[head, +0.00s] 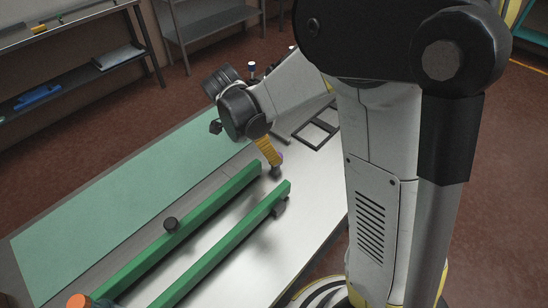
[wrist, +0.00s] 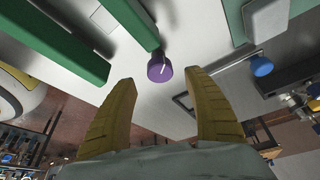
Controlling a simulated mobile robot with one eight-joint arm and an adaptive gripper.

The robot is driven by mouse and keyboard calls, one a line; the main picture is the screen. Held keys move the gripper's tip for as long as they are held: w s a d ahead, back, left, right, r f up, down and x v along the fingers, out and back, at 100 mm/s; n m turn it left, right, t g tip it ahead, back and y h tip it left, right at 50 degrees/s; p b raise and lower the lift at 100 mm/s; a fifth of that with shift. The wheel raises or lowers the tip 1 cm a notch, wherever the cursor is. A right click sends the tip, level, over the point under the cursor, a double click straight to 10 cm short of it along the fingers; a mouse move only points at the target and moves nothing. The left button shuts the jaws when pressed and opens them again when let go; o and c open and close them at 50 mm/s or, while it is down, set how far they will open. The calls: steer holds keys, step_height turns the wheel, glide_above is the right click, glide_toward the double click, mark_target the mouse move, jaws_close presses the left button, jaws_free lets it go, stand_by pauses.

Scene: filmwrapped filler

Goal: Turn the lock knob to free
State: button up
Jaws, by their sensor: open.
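A purple knob (wrist: 158,71) with a white line on its face shows in the wrist view, just beyond and between my fingertips. I cannot tell whether it is the lock knob or what its line points to. My gripper (wrist: 162,76) has two yellow fingers spread apart, with nothing held between them. In the head view my gripper (head: 269,152) points down over the table near the far ends of the green rails. The purple knob is mostly hidden behind the fingers there.
Two green rails (head: 188,230) run along the metal table (head: 318,175), with a dark knob (head: 170,224) by one. A green mat (head: 125,195) lies left. Shelves (head: 75,60) stand behind.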

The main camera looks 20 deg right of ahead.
steer(key=b+x, duration=0.1)
steer(key=x, duration=0.4)
steer(key=shift+c, duration=0.6)
steer(key=c, duration=1.1)
